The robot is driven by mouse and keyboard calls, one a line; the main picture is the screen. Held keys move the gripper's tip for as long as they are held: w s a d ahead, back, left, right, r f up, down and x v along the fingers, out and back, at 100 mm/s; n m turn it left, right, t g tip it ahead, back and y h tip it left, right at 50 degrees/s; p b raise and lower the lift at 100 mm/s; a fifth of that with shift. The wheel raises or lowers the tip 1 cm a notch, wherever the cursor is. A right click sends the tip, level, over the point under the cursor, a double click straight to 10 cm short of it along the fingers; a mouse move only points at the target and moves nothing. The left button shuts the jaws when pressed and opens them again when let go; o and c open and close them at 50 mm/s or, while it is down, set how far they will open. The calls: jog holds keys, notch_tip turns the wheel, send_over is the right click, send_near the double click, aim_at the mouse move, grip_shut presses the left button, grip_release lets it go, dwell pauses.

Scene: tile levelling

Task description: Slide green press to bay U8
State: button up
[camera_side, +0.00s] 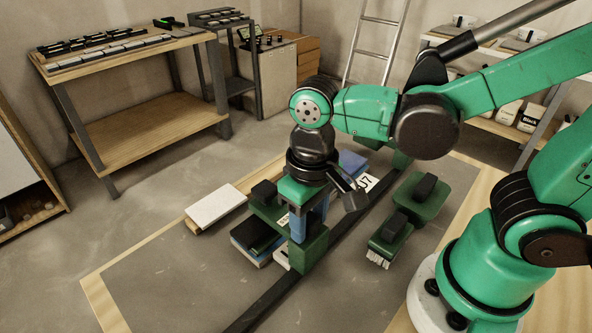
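A green block-like body (309,250), which looks like the green press, stands on a long dark rail (262,306) that runs diagonally across the grey work area. A green arm with a black knob (265,193) sticks out to its left. My gripper (300,222) points down right over this body, next to an upright blue part. The fingertips are hidden or too small to tell whether they close on it. A white label reading "U7" (367,182) lies behind my gripper beside the rail. I cannot make out a U8 label; a second label by the gripper is mostly covered.
A green tool with a black handle (423,196) and a green brush with white bristles (389,238) lie right of the rail. Left of it are a white tile (215,206) and stacked blue and dark pieces (257,240). A blue block (352,162) sits behind. The front floor is clear.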

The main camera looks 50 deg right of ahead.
jog(key=shift+o, duration=0.4)
jog(key=shift+r, duration=3.5)
